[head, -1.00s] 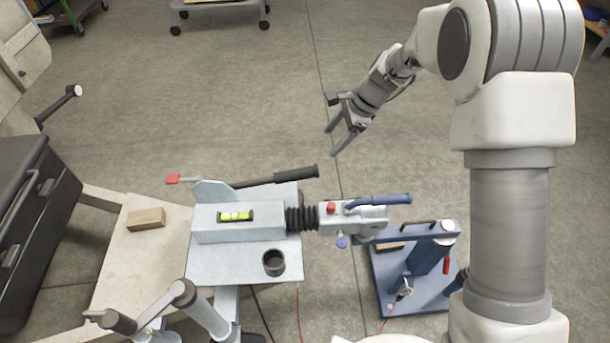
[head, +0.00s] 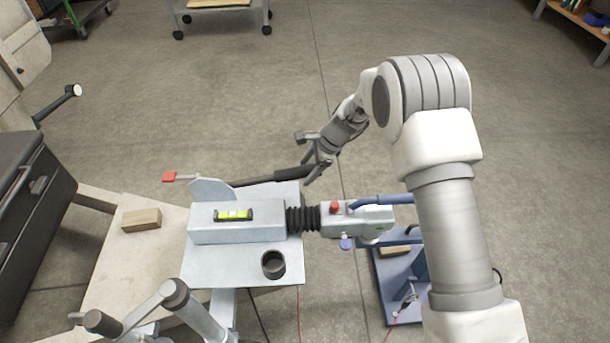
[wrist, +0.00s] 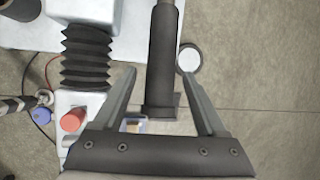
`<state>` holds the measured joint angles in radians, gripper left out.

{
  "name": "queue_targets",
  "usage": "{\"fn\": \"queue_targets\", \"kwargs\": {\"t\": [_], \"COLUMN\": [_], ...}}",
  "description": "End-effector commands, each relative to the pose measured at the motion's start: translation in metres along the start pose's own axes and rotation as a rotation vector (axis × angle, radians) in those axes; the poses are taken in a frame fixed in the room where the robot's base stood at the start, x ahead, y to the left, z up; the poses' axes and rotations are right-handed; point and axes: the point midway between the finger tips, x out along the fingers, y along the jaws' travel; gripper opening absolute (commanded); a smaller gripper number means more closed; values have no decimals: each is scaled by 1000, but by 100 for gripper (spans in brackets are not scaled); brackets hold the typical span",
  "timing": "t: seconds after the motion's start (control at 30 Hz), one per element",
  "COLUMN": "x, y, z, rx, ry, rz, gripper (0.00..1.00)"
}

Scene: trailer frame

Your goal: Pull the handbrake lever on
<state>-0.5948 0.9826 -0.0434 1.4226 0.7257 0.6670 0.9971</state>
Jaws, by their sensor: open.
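The handbrake lever (head: 255,181) is a dark bar lying low along the far side of the pale grey drawbar housing (head: 240,227). Its thick black grip points right, and a red-tipped piece (head: 170,177) shows at the left. My gripper (head: 312,172) is at the grip's right end in the head view, with its fingers apart. In the wrist view the black grip (wrist: 161,60) lies between the two open fingers of my gripper (wrist: 160,98). A clear gap shows on each side, and I cannot tell the height between them.
A blue stand (head: 385,295) is at the lower right.

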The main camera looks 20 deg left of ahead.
Motion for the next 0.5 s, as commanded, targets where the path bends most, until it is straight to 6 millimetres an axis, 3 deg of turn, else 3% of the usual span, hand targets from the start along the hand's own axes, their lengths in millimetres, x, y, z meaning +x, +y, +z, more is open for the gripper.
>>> {"fn": "queue_targets", "kwargs": {"t": [0.17, 0.5], "x": [17, 19], "y": [0, 0], "z": [0, 0], "rx": [0, 0], "ry": [0, 0], "rz": [-1, -1], "gripper": [74, 72]}}
